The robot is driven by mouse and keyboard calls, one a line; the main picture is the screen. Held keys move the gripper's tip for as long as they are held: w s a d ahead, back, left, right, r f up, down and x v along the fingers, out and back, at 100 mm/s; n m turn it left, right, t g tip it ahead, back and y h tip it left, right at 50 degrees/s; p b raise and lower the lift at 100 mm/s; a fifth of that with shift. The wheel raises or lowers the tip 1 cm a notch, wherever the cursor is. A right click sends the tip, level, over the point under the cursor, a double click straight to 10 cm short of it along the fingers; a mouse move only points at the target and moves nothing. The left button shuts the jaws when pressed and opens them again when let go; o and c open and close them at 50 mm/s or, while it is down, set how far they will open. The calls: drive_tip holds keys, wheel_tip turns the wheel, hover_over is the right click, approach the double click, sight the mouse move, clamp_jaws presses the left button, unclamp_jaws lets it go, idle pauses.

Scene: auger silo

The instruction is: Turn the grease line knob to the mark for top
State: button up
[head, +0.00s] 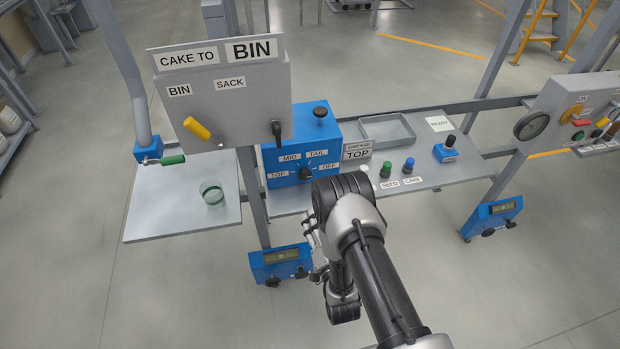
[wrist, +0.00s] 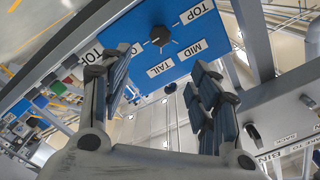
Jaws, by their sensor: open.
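The grease line knob (head: 305,173) is a dark round knob on the front of a blue box (head: 330,136), with TOP, MID, TAIL and OFF labels around it. In the wrist view the knob (wrist: 160,36) shows just beyond the fingertips, with TOP, MID and TAIL legible. I cannot tell for sure which mark its pointer faces. My gripper (wrist: 162,62) is open and empty, apart from the knob. In the head view my arm mostly hides the gripper.
A grey panel (head: 235,105) with a yellow lever (head: 197,128) and a CAKE TO BIN sign stands left. A shelf (head: 150,215) holds a green-tinted glass (head: 212,193). Seed and cake knobs (head: 386,170) and an empty tray (head: 386,128) lie right of the box.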

sight(306, 177)
drive_tip(key=b+x, duration=0.4)
drive_tip(key=x, duration=1.3)
drive_tip(key=shift+w+f+b, duration=0.1)
drive_tip(key=shift+w+b, duration=0.05)
drive_tip(key=shift+b, duration=0.25)
drive_tip(key=shift+c, duration=0.6)
drive_tip(key=c, duration=0.9)
